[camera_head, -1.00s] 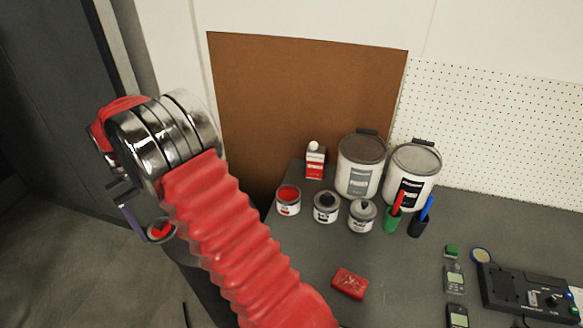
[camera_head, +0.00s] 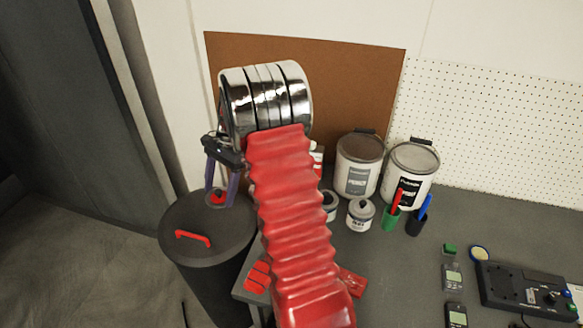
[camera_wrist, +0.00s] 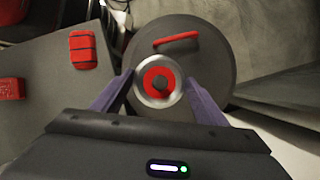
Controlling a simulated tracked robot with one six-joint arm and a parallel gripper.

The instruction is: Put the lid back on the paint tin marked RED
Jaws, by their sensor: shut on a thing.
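My gripper (camera_head: 219,200) is shut on a small round lid (camera_head: 217,197) and holds it in the air above a dark round bin. In the wrist view the lid (camera_wrist: 146,92) has a silver rim, a red ring and a dark knob in the middle, between the purple fingers (camera_wrist: 159,80). The small open tin with red paint seen earlier on the bench is now hidden behind my arm. A second small tin (camera_head: 329,206) is partly hidden by my arm. A third small tin (camera_head: 361,215) with a grey top stands to its right.
The bin (camera_head: 190,264) with a red handle stands beside the bench's left corner. Two large paint tins (camera_head: 357,165) (camera_head: 411,172) stand at the back.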

